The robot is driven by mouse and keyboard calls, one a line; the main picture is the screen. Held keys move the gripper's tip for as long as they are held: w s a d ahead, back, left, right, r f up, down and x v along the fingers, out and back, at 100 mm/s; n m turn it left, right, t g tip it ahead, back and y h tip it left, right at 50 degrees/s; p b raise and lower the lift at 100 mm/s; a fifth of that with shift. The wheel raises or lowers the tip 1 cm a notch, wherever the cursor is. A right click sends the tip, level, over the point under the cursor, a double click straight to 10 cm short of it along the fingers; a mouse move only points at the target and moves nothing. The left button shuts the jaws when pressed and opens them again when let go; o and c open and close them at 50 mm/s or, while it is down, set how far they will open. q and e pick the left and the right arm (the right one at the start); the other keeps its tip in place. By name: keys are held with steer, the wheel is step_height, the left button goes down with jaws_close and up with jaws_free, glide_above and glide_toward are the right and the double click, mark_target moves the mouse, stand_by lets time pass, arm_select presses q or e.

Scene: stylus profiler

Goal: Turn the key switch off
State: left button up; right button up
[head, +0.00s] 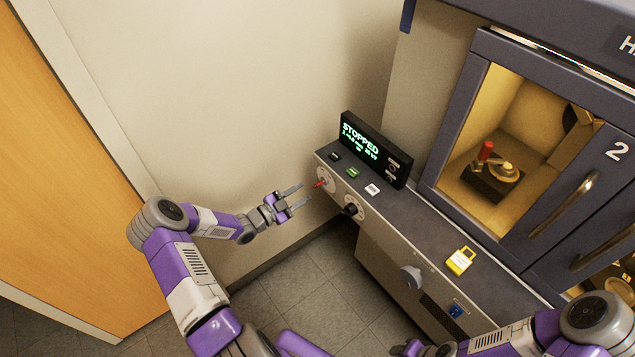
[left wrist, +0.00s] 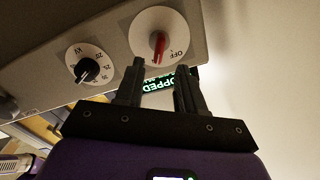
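The key switch is a red handle (head: 319,184) on a round white dial at the left end of the console front.
A display (head: 370,150) reads "STOPPED". A cabinet (head: 468,100) stands to the right, a wall behind.

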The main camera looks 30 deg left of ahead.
mark_target(315, 187)
arm_select(q)
steer(key=x, duration=0.6)
steer(key=shift+d+b, duration=0.15)
steer(key=shift+b, duration=0.15)
jaws_close()
